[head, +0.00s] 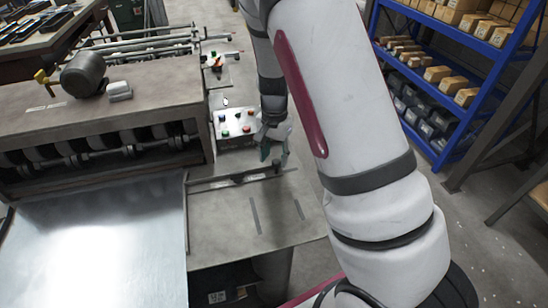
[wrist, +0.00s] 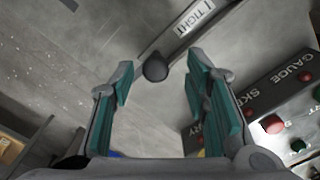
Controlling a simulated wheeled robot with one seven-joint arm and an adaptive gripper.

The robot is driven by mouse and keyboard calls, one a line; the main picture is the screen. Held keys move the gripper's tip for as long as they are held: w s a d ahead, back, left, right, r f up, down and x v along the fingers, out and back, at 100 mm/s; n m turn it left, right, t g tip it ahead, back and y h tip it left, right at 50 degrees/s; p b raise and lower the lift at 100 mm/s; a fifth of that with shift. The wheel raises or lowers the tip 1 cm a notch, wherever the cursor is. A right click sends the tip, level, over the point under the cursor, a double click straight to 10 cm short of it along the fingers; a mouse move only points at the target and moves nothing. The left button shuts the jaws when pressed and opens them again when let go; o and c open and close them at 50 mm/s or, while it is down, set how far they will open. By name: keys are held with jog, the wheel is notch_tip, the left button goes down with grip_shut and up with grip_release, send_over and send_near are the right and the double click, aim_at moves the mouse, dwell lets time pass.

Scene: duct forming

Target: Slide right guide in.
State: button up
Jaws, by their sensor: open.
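The right guide appears to be the dark bar (head: 232,181) lying across the side table beside the metal sheet, with an upright dark knob (head: 277,166) at its right end. In the wrist view the round black knob (wrist: 155,67) shows between the fingertips, and a bar with a white label (wrist: 195,16) runs up to the right of it. My gripper (head: 274,153) has teal pads and is open, above or around the knob end; the exact height is unclear. In the wrist view both fingers of my gripper (wrist: 160,78) stand apart from the knob, with visible gaps on each side.
A control box (head: 235,128) with coloured buttons sits just behind and left of my gripper. The roller machine (head: 110,110) stands at left, with a shiny metal sheet (head: 100,245) in front. The side table's front (head: 235,225) is clear. Blue shelving (head: 450,60) stands at right.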

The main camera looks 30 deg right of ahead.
notch_tip(320, 180, up, 11)
dwell(0.3)
dwell(0.5)
jog(key=s+a+r+n+t, duration=0.2)
jog(key=s+r+n, duration=0.3)
jog(key=s+r, duration=0.4)
jog(key=s+a+r+n+t, duration=0.3)
jog(key=s+a+r+n, duration=0.2)
jog(key=s+r, duration=0.4)
jog(key=s+n, duration=0.1)
jog(key=s, duration=0.4)
jog(key=shift+s+a+r+t, duration=0.15)
jog(key=shift+s+a+t, duration=0.05)
jog(key=shift+t, duration=0.1)
dwell(0.5)
